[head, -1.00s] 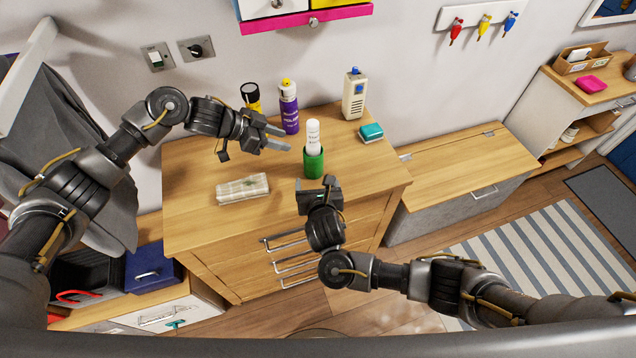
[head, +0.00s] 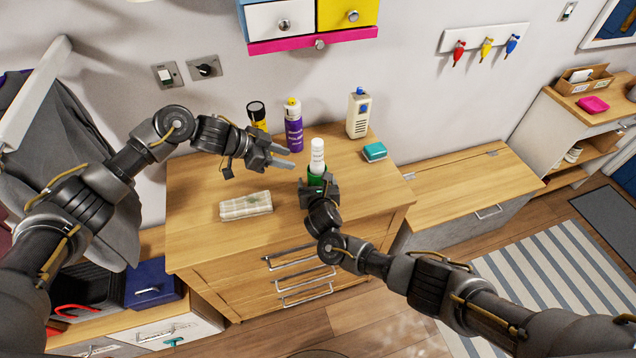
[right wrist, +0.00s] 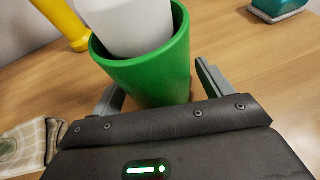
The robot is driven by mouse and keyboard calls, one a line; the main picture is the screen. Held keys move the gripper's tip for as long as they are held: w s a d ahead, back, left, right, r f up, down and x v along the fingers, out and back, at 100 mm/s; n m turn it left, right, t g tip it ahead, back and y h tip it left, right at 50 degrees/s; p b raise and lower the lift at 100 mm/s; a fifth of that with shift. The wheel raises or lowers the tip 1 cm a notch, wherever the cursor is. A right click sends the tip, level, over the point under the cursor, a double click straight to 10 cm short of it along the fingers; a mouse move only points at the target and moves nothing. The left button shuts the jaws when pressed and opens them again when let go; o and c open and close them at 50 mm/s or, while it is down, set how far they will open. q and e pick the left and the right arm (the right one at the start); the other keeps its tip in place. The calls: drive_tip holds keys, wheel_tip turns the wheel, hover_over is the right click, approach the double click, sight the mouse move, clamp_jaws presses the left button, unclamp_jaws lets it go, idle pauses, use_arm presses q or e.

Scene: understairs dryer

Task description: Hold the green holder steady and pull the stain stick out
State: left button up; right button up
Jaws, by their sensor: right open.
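The green holder (head: 316,178) stands upright on the wooden dresser top, with the white stain stick (head: 317,155) standing in it. In the right wrist view the green holder (right wrist: 150,70) fills the space ahead, with the white stick (right wrist: 130,25) inside it. My right gripper (head: 318,187) is open at the near side of the holder; its fingers (right wrist: 160,90) show at the left and right of it. Whether they touch it I cannot tell. My left gripper (head: 290,158) is open and empty, up and left of the stick, with its fingers pointing right.
A purple spray can (head: 293,128), a black-and-yellow can (head: 257,115) and a beige bottle (head: 357,115) stand behind. A folded cloth (head: 246,205) lies at the left front. Pink-edged wall drawers (head: 312,40) hang above.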

drive_tip(key=c, duration=1.1)
use_arm(q)
drive_tip(key=shift+c, duration=0.3)
use_arm(e)
drive_tip(key=shift+o, duration=0.2)
